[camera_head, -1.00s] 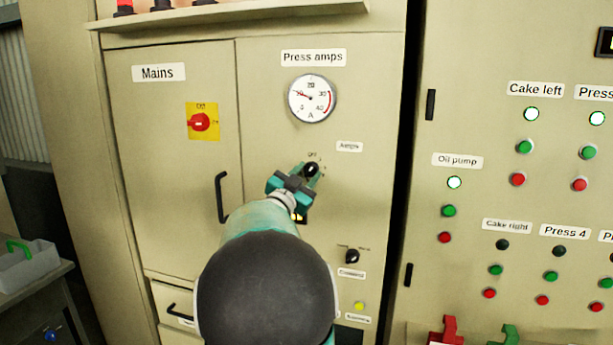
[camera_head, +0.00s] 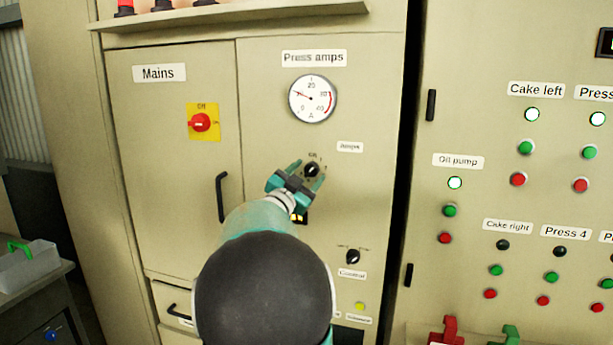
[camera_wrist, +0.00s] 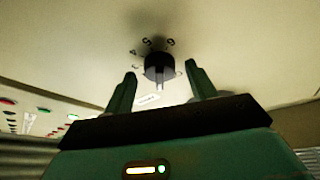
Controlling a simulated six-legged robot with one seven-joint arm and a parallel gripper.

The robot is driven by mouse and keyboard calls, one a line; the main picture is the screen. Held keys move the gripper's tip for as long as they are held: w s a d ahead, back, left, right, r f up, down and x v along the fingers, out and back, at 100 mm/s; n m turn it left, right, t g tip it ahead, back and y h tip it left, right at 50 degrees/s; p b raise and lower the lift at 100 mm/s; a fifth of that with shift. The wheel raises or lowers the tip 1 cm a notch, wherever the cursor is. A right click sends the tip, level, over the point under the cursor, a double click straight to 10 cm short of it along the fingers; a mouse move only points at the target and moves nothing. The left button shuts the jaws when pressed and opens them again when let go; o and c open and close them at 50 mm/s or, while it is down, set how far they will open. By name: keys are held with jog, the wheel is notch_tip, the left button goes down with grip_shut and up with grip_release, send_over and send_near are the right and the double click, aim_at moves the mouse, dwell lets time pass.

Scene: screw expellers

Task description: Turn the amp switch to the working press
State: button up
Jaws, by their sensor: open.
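The amp switch (camera_head: 311,170) is a black rotary knob on the pale cabinet door, below the Press amps dial (camera_head: 312,98) and left of the small "Amps" label (camera_head: 349,147). It also shows in the wrist view (camera_wrist: 159,67) with marks around it, some of them digits. My gripper (camera_head: 301,174) is open, its two teal fingers pointing at the knob. In the wrist view my gripper (camera_wrist: 158,85) has one finger on each side of the knob's lower part, with gaps visible. I see no contact. The dial needle points left, to the lower part of the scale.
A second black knob (camera_head: 352,256) sits lower right on the same door. The red Mains switch (camera_head: 199,122) and a black door handle (camera_head: 221,197) are to the left. The right cabinet (camera_head: 500,60) carries labelled lamps and buttons; Cake left, its right neighbour and Oil pump lamps are lit white.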

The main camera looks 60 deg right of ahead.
jog(key=v, duration=1.3)
jog(key=shift+a, duration=0.4)
jog(key=shift+w, duration=0.15)
